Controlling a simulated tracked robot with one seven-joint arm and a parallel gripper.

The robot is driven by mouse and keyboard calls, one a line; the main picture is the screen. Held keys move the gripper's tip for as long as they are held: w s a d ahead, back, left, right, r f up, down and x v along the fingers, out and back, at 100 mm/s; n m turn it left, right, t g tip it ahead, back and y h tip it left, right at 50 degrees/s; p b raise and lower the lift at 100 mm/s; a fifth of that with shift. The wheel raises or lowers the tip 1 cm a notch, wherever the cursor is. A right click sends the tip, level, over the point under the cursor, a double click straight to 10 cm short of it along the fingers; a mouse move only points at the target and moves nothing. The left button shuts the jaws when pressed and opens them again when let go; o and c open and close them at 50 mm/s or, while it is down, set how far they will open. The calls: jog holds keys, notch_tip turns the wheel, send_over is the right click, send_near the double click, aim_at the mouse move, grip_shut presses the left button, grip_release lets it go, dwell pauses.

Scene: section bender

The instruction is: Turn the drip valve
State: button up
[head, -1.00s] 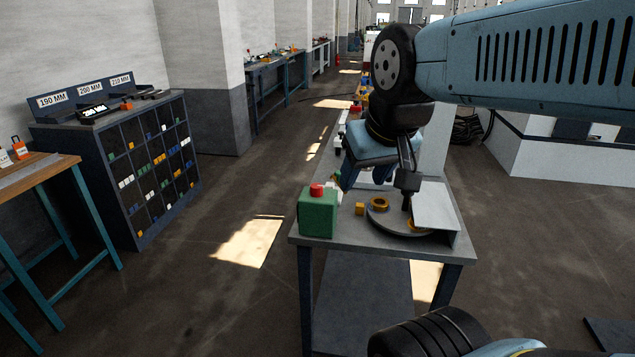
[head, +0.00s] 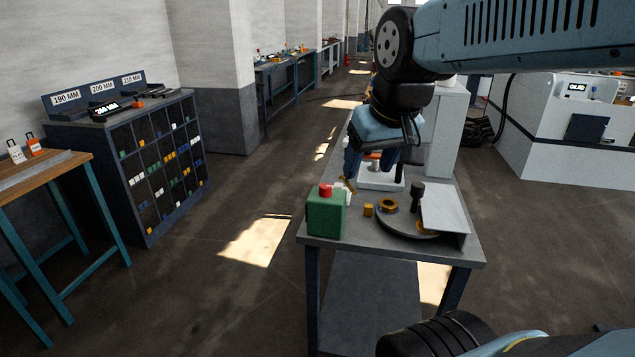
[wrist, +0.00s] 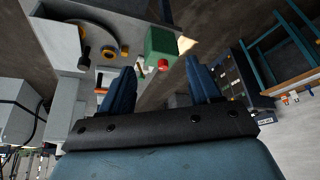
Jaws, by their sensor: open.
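I cannot single out the drip valve for certain. A small white fitting with a yellow lever (head: 346,186) stands behind the green box (head: 326,213), which has a red knob (head: 325,190) on top. The box also shows in the wrist view (wrist: 158,42). My gripper (head: 378,163) is open and empty, above the far part of the bench, behind the box. In the wrist view its two blue fingers (wrist: 162,85) are wide apart, with the box beyond them. My gripper partly hides a white stand with an orange part (head: 376,155).
The grey bench (head: 335,247) also carries a round plate (head: 395,226) with brass rings, a dark post (head: 417,195) and a tilted grey sheet (head: 445,208). A tall grey cabinet (head: 443,140) rises behind on the right. Floor left of the bench is clear.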

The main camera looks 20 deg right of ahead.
jog(key=w+n+g, duration=0.2)
jog(key=w+g, duration=0.1)
jog(key=w, duration=0.9)
jog(key=n+g, duration=0.2)
send_near(326, 186)
notch_tip(326, 186, down, 9)
jog(key=shift+w+f, duration=0.1)
jog(key=shift+f, duration=0.05)
jog(key=c, duration=1)
